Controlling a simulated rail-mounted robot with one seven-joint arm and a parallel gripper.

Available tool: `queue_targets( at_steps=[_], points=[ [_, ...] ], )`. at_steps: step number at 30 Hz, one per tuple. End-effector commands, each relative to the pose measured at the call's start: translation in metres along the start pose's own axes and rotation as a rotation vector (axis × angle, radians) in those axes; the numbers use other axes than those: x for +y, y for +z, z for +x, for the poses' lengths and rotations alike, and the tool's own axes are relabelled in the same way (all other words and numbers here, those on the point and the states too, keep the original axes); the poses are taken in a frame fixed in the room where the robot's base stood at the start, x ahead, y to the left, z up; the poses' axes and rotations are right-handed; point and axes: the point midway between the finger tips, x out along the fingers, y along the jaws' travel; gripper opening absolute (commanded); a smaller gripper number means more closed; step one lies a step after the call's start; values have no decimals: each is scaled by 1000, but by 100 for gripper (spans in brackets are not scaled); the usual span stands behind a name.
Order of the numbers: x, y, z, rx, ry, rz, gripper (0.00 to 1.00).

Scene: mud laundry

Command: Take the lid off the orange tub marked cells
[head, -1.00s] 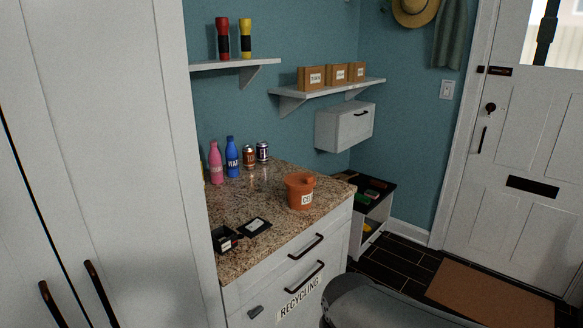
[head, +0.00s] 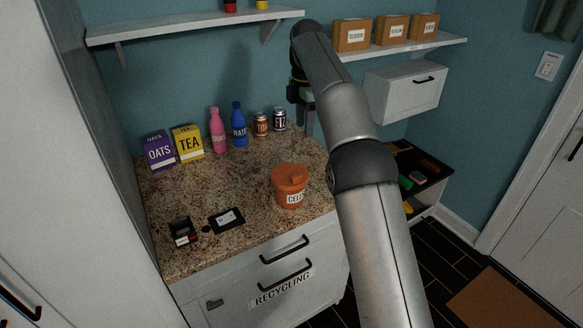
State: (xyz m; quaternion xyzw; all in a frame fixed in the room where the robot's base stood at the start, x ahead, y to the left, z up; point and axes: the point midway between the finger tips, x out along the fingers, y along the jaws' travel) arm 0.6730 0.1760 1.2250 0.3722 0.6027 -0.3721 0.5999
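The orange tub (head: 291,193) stands upright on the speckled counter, in the right half of its top. Its white label faces me and reads roughly "CELLS". An orange lid (head: 288,176) with a raised grip sits on top of the tub. My gripper (head: 308,126) hangs at the end of my arm, above and behind the tub in the picture, near the counter's back right. It is apart from the tub and lid. My arm hides part of it, and I cannot tell whether its fingers are open or shut. I see nothing in it.
On the counter (head: 235,235) are an oats box (head: 158,152), a tea box (head: 188,144), a pink bottle (head: 218,132), a blue bottle (head: 239,125), two cans (head: 261,125), a small black box (head: 183,232) and a black flat piece (head: 226,221). A shelf with cardboard boxes (head: 392,30) hangs above.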

Motion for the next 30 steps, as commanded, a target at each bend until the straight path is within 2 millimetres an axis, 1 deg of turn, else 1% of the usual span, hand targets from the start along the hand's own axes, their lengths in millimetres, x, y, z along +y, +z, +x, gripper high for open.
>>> queue_targets(
  at_steps=[1, 5, 8, 15, 21, 24, 30],
  points=[
    [6, -4, -1, -2, 0, -51, 40],
    [13, -9, 3, -3, -1, -135, 40],
    [13, -10, 18, -3, -2, -153, 40],
    [13, -10, 68, -3, -3, -151, 40],
    [12, -10, 104, -3, -2, -151, 40],
    [13, -9, 116, -4, -1, -150, 40],
    [12, -10, 128, -4, 0, -150, 40]
  ],
)
